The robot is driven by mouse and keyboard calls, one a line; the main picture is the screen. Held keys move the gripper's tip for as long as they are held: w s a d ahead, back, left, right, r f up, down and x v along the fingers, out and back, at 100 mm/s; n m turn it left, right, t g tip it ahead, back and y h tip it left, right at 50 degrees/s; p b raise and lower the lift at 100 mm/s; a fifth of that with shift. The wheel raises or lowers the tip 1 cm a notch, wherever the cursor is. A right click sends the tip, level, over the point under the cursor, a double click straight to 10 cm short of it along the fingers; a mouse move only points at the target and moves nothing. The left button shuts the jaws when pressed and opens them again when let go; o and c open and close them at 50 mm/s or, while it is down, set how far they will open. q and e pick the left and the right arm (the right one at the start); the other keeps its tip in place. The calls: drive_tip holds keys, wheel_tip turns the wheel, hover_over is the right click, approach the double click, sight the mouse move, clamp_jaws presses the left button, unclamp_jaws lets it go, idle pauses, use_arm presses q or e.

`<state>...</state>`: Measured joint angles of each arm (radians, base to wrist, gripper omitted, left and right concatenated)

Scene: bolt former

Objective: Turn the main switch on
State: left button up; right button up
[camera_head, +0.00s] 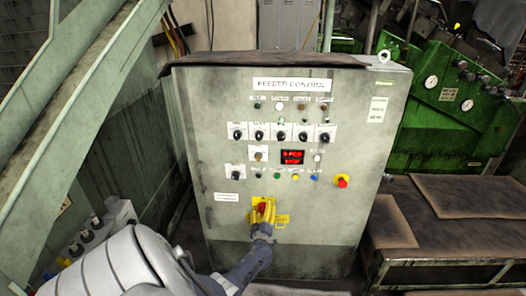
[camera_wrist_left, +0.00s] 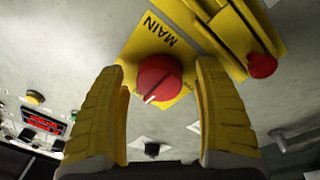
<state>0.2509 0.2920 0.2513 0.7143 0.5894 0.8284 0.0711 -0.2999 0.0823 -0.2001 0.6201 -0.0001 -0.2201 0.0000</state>
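The main switch is a round red knob (camera_wrist_left: 160,78) on a yellow plate (camera_wrist_left: 142,42) marked MAIN, seen in the wrist view. A white mark on the knob points to its lower left there. In the head view the red knob (camera_head: 262,208) shows low on the front of the grey feeder control cabinet (camera_head: 225,130), partly hidden by my gripper. My left gripper (camera_wrist_left: 160,70) is open, with one yellow finger on each side of the knob. Gaps show between both fingers and the knob in the wrist view. My right gripper is in neither view.
A yellow bracket with a smaller red part (camera_wrist_left: 262,66) sits beside the switch. Above on the panel are a red emergency button (camera_head: 342,182), a red display (camera_head: 292,157) and rows of knobs. A sloping rail (camera_head: 75,110) stands left and a brown-topped bench (camera_head: 460,205) right.

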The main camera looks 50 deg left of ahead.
use_arm(q)
drive_tip(key=v, duration=1.2)
idle(0.3)
idle(0.3)
